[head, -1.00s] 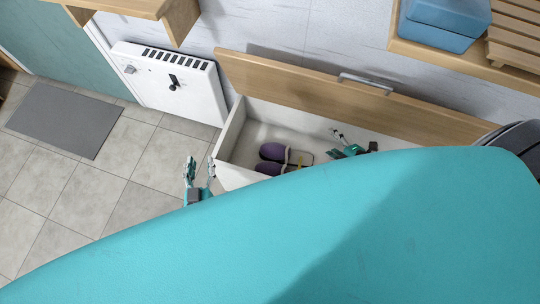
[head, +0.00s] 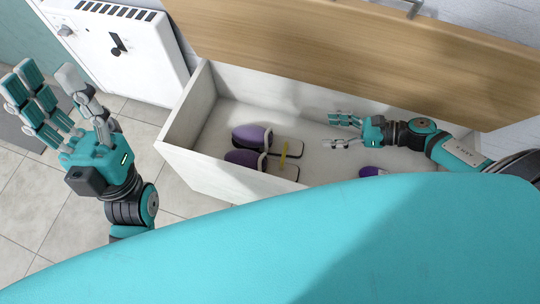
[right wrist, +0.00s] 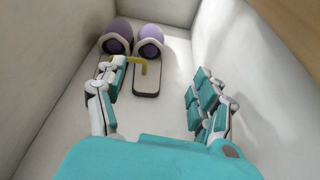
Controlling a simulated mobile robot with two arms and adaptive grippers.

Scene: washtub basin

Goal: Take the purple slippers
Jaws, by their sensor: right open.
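Two purple slippers lie side by side in an open white chest (head: 172,140), toes to the left in the head view: one (head: 250,138) nearer the back wall, one (head: 245,160) nearer the front. A yellow piece (head: 283,154) lies across their soles. The slippers also show in the right wrist view, left (right wrist: 116,38) and right (right wrist: 149,45). My right gripper (head: 333,131) is inside the chest, open and empty, right of the slippers and apart from them. My left gripper (head: 45,95) is outside the chest on the left, fingers spread and empty.
Another purple item (head: 371,171) lies in the chest, partly hidden by my teal body. The wooden lid (head: 330,55) stands open behind the chest. A white heater (head: 125,45) is on the wall at left. Tiled floor (head: 40,195) is clear.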

